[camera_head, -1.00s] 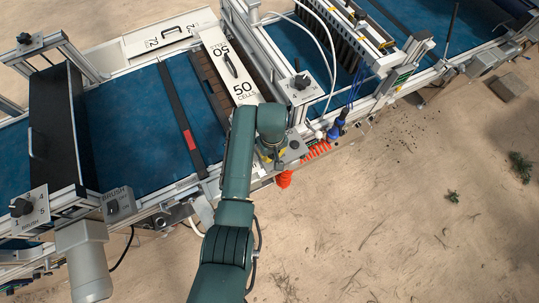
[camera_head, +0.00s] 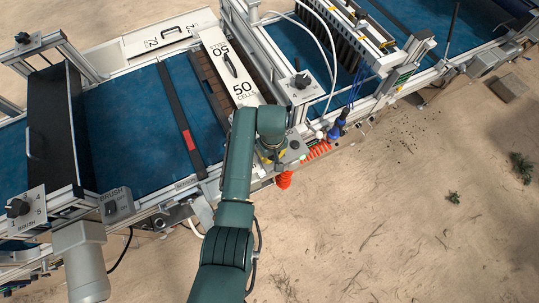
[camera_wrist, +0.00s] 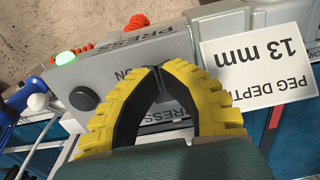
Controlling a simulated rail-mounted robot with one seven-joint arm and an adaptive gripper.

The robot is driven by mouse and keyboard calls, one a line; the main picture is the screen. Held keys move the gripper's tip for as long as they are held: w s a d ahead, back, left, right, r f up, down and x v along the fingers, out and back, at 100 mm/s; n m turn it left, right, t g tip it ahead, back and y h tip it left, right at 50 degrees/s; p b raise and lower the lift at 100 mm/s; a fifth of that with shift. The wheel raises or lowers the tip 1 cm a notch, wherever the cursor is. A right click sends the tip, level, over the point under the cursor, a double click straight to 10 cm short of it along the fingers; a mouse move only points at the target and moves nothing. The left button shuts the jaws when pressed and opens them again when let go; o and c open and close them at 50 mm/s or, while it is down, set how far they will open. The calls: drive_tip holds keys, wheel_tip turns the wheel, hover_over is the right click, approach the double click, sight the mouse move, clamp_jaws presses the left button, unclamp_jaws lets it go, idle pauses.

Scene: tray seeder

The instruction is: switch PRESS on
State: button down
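The grey PRESS box (camera_wrist: 178,48) fills the middle of the wrist view, its lettering upside down. It bears a round black knob (camera_wrist: 83,98), a bright green button or lamp (camera_wrist: 65,58) and a red part (camera_wrist: 138,21) behind its top edge. My gripper (camera_wrist: 157,70) has yellow fingers with black inner pads; their tips meet in front of the box face. It looks shut, with nothing visible between the tips. The fingers hide part of the box face and its lettering; whether they touch it I cannot tell. In the head view the box (camera_head: 293,151) is partly hidden by my wrist.
A white PEG DEPTH 13 mm plate (camera_wrist: 262,62) is at the box's right in the wrist view. A blue fitting (camera_wrist: 34,87) with a white hose lies left. In the head view, a white 50 CELLS cover (camera_head: 228,62) and a BRUSH box (camera_head: 116,204) stand along the line. Sandy ground lies in front.

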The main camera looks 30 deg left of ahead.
drive_tip(key=shift+r+p, duration=3.4)
drive_tip(key=shift+r, duration=0.1)
drive_tip(key=shift+f, duration=0.1)
